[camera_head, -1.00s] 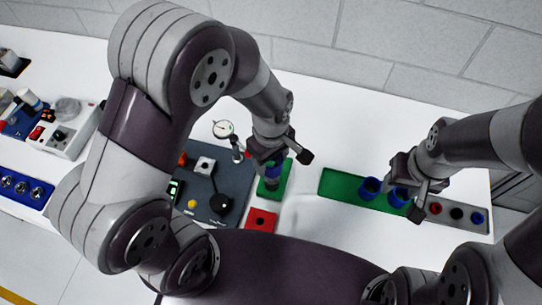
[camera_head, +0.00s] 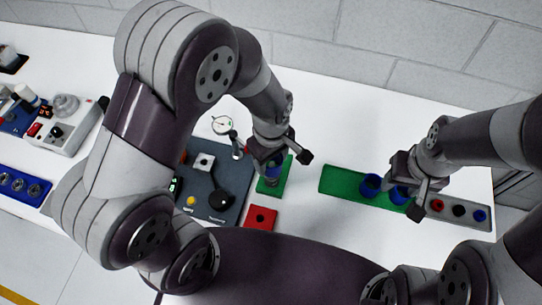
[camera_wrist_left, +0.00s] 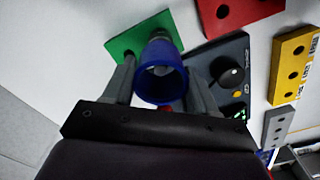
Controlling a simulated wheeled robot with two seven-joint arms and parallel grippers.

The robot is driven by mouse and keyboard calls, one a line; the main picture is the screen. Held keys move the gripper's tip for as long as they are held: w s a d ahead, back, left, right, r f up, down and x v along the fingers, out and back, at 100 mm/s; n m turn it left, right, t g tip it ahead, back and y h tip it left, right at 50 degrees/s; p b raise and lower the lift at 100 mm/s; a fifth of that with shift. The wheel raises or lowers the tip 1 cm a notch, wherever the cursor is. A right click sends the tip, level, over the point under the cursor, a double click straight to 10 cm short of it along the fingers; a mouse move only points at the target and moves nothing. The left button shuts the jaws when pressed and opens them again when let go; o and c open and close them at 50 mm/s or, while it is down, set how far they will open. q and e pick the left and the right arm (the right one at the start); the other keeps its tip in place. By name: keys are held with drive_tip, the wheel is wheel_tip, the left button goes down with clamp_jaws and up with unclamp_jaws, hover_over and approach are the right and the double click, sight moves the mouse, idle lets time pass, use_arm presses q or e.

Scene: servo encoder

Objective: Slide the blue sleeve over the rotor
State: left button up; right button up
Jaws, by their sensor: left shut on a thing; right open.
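My left gripper (camera_wrist_left: 161,92) is shut on a blue sleeve (camera_wrist_left: 162,82), a hollow cup-like ring seen from its open end in the left wrist view. Beyond the sleeve, a grey metallic part (camera_wrist_left: 160,37), likely the rotor, stands on a small green base (camera_wrist_left: 122,44). I cannot tell whether the sleeve is around the rotor or just above it. In the head view my left gripper (camera_head: 272,163) is over the green base (camera_head: 284,185), and the sleeve (camera_head: 272,175) shows below it. My right gripper (camera_head: 421,190) is open beside a blue cup (camera_head: 399,195).
A second blue cup (camera_head: 371,185) stands on the long green tray (camera_head: 338,183). A grey strip (camera_head: 470,222) with coloured holes lies at right.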

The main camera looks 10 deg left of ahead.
use_arm(q)
drive_tip(key=shift+f, duration=0.15)
drive_tip(key=shift+f+b, duration=0.6)
drive_tip(key=shift+f, duration=0.2)
drive_tip(key=shift+f, duration=0.1)
drive_tip(key=shift+f+b, duration=0.6)
drive_tip(key=shift+f, duration=0.25)
drive_tip(key=o, duration=1.4)
drive_tip(key=shift+c, duration=0.2)
